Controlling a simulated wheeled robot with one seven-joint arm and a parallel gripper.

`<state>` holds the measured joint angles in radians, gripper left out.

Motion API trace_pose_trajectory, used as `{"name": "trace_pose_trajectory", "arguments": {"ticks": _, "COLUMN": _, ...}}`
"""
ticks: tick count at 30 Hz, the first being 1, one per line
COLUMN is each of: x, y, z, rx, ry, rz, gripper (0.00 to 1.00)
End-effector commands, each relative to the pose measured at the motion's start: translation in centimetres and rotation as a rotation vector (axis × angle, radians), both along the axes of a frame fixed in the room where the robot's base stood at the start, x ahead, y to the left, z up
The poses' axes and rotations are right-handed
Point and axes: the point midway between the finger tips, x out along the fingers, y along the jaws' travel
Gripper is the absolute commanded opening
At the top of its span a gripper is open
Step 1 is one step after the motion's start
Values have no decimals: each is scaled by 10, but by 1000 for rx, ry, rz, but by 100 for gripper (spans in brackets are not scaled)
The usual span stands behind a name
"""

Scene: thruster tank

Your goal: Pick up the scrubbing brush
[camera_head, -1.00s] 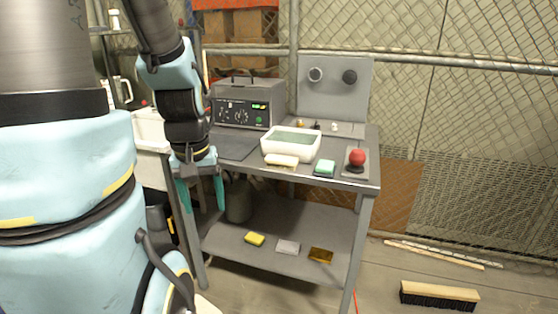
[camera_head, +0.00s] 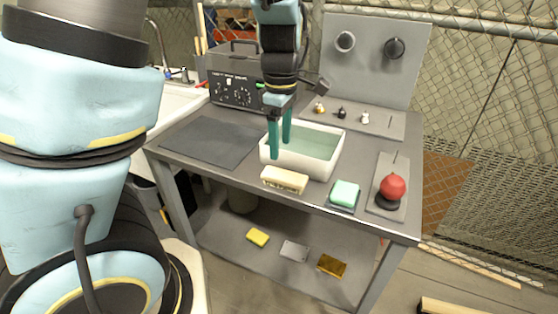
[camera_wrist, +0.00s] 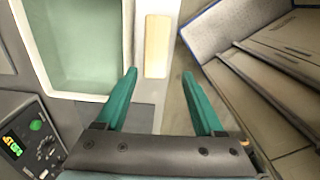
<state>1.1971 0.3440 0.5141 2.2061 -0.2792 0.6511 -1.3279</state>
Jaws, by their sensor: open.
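The scrubbing brush (camera_head: 284,180), a pale wooden block with light bristles, lies at the table's front edge, just in front of the white basin. In the wrist view its wooden back (camera_wrist: 157,45) shows beyond the fingertips, lined up between them. My gripper (camera_head: 280,145) points down with its two teal fingers apart and empty. In the head view it overlaps the near left part of the basin (camera_head: 333,166), above and behind the brush. The gripper (camera_wrist: 159,74) is not touching the brush.
A green sponge (camera_head: 345,193) and a red knob on a plate (camera_head: 392,187) sit right of the brush. A control box (camera_head: 234,88) stands behind, and a dark mat (camera_head: 212,141) lies left. Several small blocks lie on the lower shelf (camera_head: 225,225).

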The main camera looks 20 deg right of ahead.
Motion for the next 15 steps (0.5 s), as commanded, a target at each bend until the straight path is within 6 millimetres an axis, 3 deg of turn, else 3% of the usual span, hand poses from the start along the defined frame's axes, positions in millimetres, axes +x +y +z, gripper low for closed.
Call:
{"name": "trace_pose_trajectory", "arguments": {"ticks": 10, "x": -2, "y": -3, "z": -43, "rx": 5, "ry": 2, "rz": 15, "gripper": 70}}
{"name": "trace_pose_trajectory", "arguments": {"ticks": 15, "x": -2, "y": -4, "z": -56, "rx": 3, "ry": 0, "rz": 13, "gripper": 70}}
